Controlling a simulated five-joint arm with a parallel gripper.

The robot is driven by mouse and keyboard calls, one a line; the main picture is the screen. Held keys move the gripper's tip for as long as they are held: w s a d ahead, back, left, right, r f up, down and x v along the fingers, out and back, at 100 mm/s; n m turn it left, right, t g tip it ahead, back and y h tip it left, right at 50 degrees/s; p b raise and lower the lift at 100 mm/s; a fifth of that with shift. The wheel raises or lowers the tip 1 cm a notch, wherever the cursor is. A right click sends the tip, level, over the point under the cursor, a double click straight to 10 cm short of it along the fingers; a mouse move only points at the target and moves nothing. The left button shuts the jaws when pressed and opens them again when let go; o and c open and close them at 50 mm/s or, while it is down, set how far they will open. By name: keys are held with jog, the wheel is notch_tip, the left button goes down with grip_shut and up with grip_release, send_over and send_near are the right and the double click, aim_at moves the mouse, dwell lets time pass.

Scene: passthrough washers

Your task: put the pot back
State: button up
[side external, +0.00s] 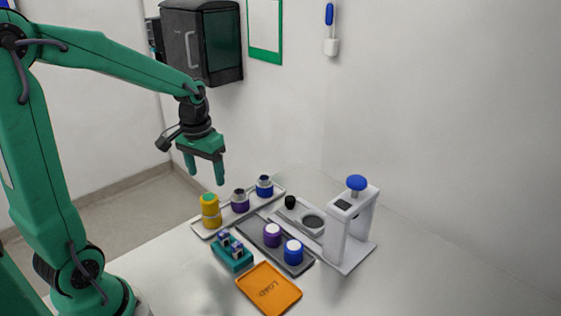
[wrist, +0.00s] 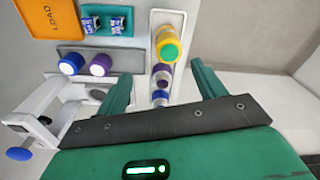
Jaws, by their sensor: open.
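My gripper (side external: 206,180) is open and empty, pointing down in the air above the light tray (side external: 198,233). Its two green fingers also show in the wrist view (wrist: 157,78). On that tray a yellow pot (side external: 210,214) with a green top stands at the near end; a purple pot (side external: 240,204) and a blue pot (side external: 264,189), both grey-topped, stand behind it. A dark tray (side external: 250,226) holds a white-topped purple pot (side external: 272,238) and a white-topped blue pot (side external: 294,254). I cannot tell which pot the task means.
A teal holder (side external: 236,264) with small packets and an orange LOAD tray (side external: 268,289) lie in front.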

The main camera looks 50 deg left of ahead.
jog(key=s+d+r+m+t, duration=0.3)
jog(key=s+d+r+t, duration=0.2)
jog(key=s+d+r, duration=0.3)
jog(key=shift+s+d+r+m, duration=0.15)
jog(key=shift+s+d+m, duration=0.15)
jog(key=shift+s+d, duration=0.95)
jog(key=shift+w+d, duration=0.1)
dwell(0.4)
